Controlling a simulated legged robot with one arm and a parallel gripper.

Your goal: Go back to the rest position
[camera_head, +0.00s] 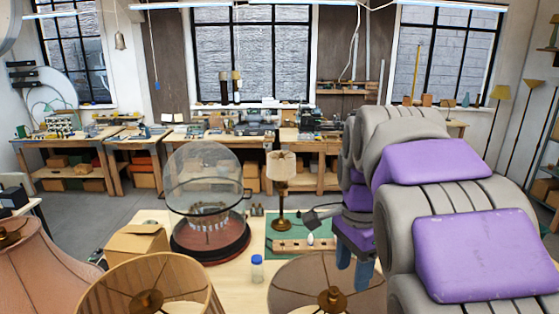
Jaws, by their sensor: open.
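My gripper (354,268) is in the camera_head view, low at right of centre, at the end of my grey and purple arm. Its blue fingertips point down beside the green mat (273,261). It is open, and I see nothing between the fingers. A small lamp (282,190) with a pale shade and brass stem stands on the mat, left of my gripper and apart from it. A wooden block with holes (290,247) and a white bulb (310,239) are at the front of the mat. My arm hides the table's right side.
A glass dome (204,180) on a dark red base stands left of the lamp. A blue-capped bottle (257,268), a cardboard box (137,241) and large lampshades (150,287) crowd the front. Floor (135,206) shows before the cluttered back benches (75,140).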

